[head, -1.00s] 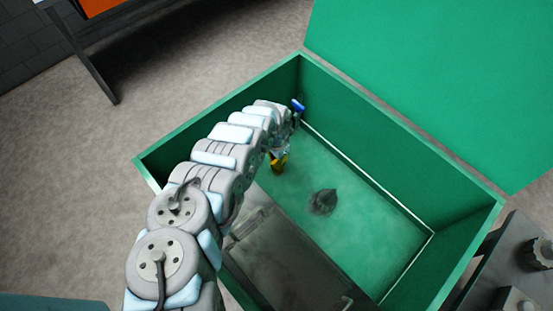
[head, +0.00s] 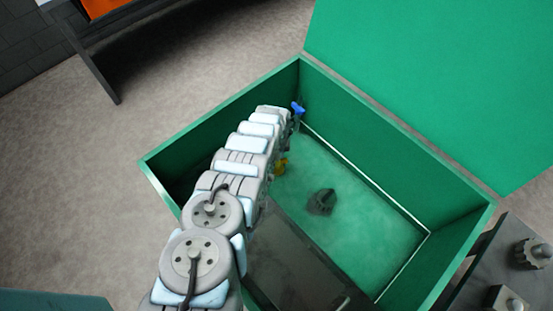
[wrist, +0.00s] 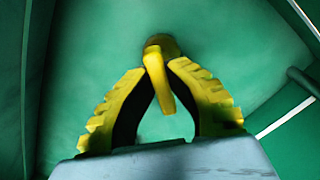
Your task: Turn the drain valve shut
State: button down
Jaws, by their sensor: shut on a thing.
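My gripper (wrist: 158,68) has yellow ribbed fingers, and their tips close on a narrow yellow lever in the wrist view. I take this lever (wrist: 163,92) to be the drain valve's handle; it tilts slightly, with a rounded yellow hub at its far end. In the head view my gripper (head: 281,168) shows only as a bit of yellow beside my arm, inside the green tank (head: 372,150). My arm hides the valve there.
A dark grey lump (head: 321,202) lies on the tank floor. A blue piece (head: 298,108) is at the tank's far corner. A dark panel (head: 300,265) covers the near part. A dark bench with knobs (head: 532,252) stands at right.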

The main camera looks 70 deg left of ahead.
jog(key=m, duration=0.4)
jog(key=shift+a+f+m, duration=0.1)
jog(key=shift+m, duration=0.2)
jog(key=m, duration=0.2)
jog(key=m+b, duration=0.1)
jog(key=m, duration=0.1)
jog(key=shift+w+m, duration=0.2)
jog(key=shift+m, duration=0.1)
jog(key=c, duration=1.1)
grip_release()
jog(key=shift+a, duration=0.1)
jog(key=shift+o, duration=0.2)
jog(key=shift+r, duration=0.2)
